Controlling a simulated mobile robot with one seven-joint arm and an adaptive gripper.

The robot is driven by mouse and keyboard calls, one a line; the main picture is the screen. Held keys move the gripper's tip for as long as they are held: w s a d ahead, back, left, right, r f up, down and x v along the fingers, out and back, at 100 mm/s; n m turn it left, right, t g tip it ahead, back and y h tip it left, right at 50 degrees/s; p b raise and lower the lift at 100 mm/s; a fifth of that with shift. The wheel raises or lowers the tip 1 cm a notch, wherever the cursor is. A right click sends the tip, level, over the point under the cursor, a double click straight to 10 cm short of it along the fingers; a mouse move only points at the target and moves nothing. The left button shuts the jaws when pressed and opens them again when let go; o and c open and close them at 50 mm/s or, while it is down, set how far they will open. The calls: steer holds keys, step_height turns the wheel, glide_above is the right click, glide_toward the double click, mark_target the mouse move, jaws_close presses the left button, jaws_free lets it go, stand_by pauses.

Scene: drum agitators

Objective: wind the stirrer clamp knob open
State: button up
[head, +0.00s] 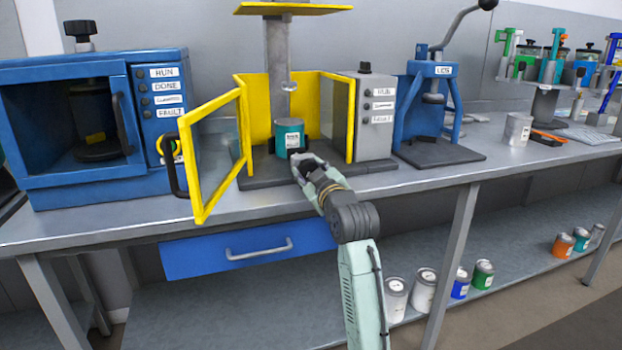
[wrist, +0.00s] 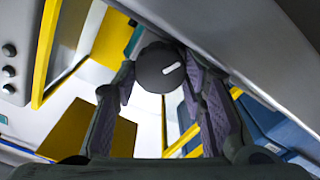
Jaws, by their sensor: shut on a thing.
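A round dark knob (wrist: 160,68) with a white mark sits between my fingertips in the wrist view. My gripper (wrist: 160,84) is shut on it, with a finger pad on each side. In the head view my gripper (head: 301,161) reaches to the front of the yellow-guarded stirrer (head: 278,50), just below and in front of a teal can (head: 289,138) on its base. The knob is hidden behind my gripper there. The stirrer's yellow framed door (head: 212,150) stands open to the left.
A blue cabinet machine (head: 60,120) stands left and a grey control box (head: 365,118) right of the stirrer. A blue lever press (head: 435,110) stands farther right.

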steer(key=shift+n, duration=0.4)
steer(key=o, duration=1.2)
steer(key=shift+c, duration=0.2)
